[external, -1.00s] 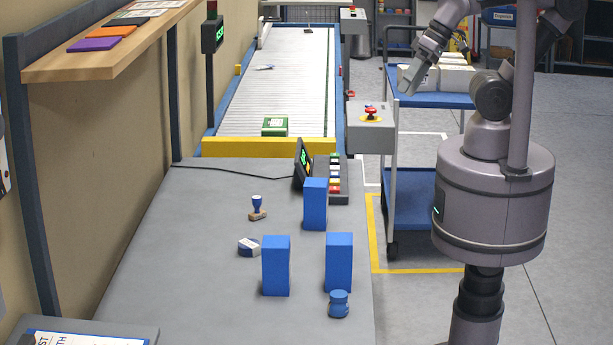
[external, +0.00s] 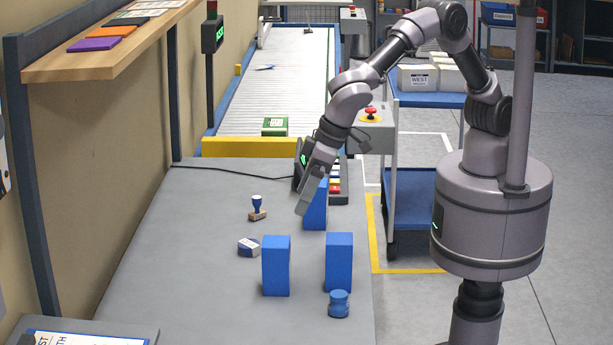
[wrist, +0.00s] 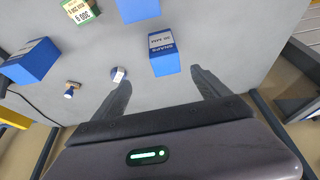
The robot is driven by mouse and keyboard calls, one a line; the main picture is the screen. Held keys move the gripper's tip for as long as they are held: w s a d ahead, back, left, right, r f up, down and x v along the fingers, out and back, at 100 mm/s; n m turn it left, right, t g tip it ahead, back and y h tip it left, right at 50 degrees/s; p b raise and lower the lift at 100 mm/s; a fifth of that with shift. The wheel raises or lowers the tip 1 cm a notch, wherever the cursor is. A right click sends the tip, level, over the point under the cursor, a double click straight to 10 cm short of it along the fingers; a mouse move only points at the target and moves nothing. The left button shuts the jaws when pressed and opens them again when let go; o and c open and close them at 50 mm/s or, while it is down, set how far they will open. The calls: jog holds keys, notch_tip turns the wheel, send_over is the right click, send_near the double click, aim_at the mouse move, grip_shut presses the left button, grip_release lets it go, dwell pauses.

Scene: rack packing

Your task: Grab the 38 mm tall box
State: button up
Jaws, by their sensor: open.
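Three blue boxes stand on the grey table: a far one (external: 317,215), a front-left one (external: 276,266) and a front-right one (external: 339,262). In the wrist view, one blue box (wrist: 165,62) with a white label is just beyond the fingertips, another (wrist: 138,9) is cut by the top edge, and a third (wrist: 30,62) is at the left. My gripper (external: 301,211) hangs over the table, partly covering the far box. In the wrist view my gripper (wrist: 160,80) is open and empty.
A stamp (external: 257,210), a small blue-and-white block (external: 248,246) and a blue cylinder (external: 339,304) are on the table. A labelled green box (wrist: 80,10) shows in the wrist view. A yellow bar (external: 250,147) edges the conveyor. The table's left front is clear.

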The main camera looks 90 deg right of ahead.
aim_at(285, 240)
jog(key=b+x, duration=0.3)
jog(key=x, duration=0.9)
jog(key=shift+a+f+b, duration=0.15)
jog(key=shift+a+b, duration=0.05)
jog(key=shift+b, duration=0.2)
jog(key=b+x, duration=0.1)
jog(key=x, duration=0.2)
jog(key=b+x, duration=0.1)
jog(key=x, duration=0.1)
jog(key=shift+a+f+b, duration=0.3)
jog(key=shift+a+f, duration=0.05)
jog(key=shift+a, duration=0.05)
jog(key=shift+r, duration=0.2)
jog(key=shift+c, duration=0.3)
jog(key=c, duration=1.8)
